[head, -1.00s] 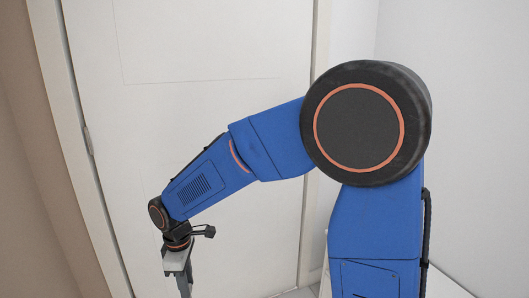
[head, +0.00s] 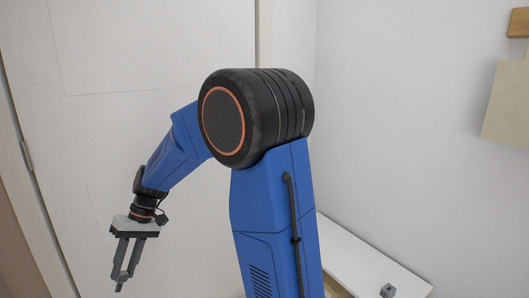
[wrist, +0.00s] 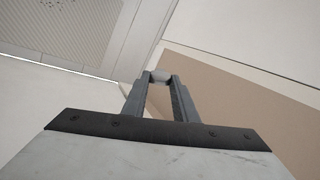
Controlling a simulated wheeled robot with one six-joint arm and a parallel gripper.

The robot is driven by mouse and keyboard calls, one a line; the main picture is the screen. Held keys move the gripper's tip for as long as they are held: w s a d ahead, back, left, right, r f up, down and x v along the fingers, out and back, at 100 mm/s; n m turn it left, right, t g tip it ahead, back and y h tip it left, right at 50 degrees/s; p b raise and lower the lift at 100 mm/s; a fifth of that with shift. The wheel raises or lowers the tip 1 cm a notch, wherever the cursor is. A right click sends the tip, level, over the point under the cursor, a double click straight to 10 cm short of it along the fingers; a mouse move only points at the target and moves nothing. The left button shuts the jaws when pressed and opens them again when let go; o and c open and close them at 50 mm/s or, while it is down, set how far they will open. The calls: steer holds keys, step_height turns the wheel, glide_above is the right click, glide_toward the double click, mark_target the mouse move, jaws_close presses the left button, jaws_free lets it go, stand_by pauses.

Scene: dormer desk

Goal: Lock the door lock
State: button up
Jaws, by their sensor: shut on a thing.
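My gripper (head: 122,284) hangs low at the left of the head view, in front of the white door (head: 110,130), fingers pointing down. I cannot tell for sure whether this thing is part of the door lock. No door lock can be made out on the part of the door in the head view. A hinge (head: 27,155) shows on the door's left edge.
A white desk top (head: 350,255) stands at the lower right, with a small grey object (head: 388,290) on it. A beige board (head: 508,105) hangs on the right wall. Pale wall and brown surfaces surround the fingers in the wrist view.

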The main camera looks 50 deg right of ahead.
steer(key=w+d+r+m+t+y, duration=0.15)
steer(key=d+r+m+t, duration=0.25)
steer(key=d, duration=0.5)
steer(key=w+d+r+m+t, duration=0.3)
steer(key=d+r+m+t, duration=0.15)
steer(key=d, duration=0.45)
steer(key=w+d+r+m+t, duration=0.2)
steer(key=d+r+m+t, duration=0.25)
steer(key=d, duration=0.35)
steer(key=s+d+r+m+t+h, duration=0.1)
steer(key=s+d+r+m+h, duration=0.2)
steer(key=d, duration=0.6)
steer(key=s+d+r+m+t+h, duration=0.2)
steer(key=s+d+r+m+h, duration=0.1)
steer(key=d, duration=0.6)
steer(key=s+d+r+m+t+h, duration=0.2)
steer(key=s+d+h, duration=0.3)
steer(key=d, duration=0.4)
steer(key=shift+s+d+r+m+h, duration=0.3)
steer(key=shift+r+m+h, duration=0.15)
steer(key=shift+r+m, duration=0.35)
steer(key=shift+w, duration=0.1)
steer(key=shift+x, duration=2.8)
steer(key=shift+x, duration=1.85)
